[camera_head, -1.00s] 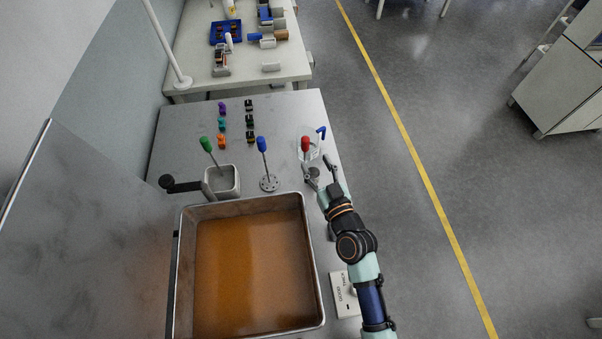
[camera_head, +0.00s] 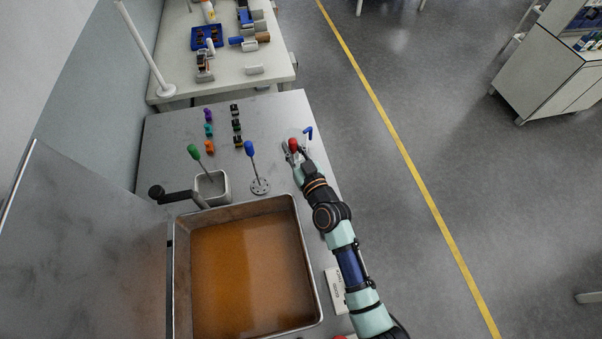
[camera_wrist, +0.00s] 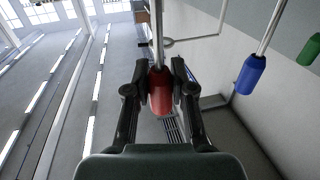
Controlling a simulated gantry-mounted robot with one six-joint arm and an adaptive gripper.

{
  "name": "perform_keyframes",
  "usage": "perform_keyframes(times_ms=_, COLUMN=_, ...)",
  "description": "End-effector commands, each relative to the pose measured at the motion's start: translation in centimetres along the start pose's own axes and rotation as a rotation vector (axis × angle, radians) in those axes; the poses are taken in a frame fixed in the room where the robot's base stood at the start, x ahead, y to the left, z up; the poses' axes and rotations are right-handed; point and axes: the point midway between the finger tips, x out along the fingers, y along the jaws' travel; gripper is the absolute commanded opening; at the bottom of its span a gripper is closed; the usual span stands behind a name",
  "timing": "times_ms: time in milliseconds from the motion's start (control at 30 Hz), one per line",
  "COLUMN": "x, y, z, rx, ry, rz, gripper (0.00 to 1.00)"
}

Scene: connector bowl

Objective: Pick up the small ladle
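A red-handled tool (camera_head: 293,145) with a thin metal shaft stands at the right of the metal table. Its lower end is hidden by my gripper in the head view, so I cannot tell whether it is a ladle. My gripper (camera_head: 292,147) is at this handle. In the wrist view, the red handle (camera_wrist: 160,92) sits between the two fingers of my gripper (camera_wrist: 160,82), with a finger close on each side. I cannot tell whether both fingers press on it. A blue-handled tool (camera_head: 249,149) stands in a round holed base. A green-handled tool (camera_head: 194,152) leans in a square metal container.
A steel basin (camera_head: 297,225) of orange-brown liquid lies in front. The square container (camera_head: 213,187) stands at its back left. Several small coloured connectors (camera_head: 209,130) lie left of the blue tool. A small blue object (camera_head: 309,132) is just behind my gripper.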

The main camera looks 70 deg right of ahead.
Motion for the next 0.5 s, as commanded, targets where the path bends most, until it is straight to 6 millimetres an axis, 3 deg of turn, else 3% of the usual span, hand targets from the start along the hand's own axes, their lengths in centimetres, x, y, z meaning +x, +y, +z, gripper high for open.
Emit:
perform_keyframes(times_ms=33, x=-0.01, y=0.0, z=0.0, rx=0.0, ry=0.0, rz=0.0, gripper=0.1)
perform_keyframes(times_ms=100, x=-0.01, y=0.0, z=0.0, rx=0.0, ry=0.0, rz=0.0, gripper=0.0)
perform_keyframes(times_ms=500, x=0.0, y=0.0, z=-0.89, rx=-0.001, ry=0.002, rz=0.0, gripper=0.0)
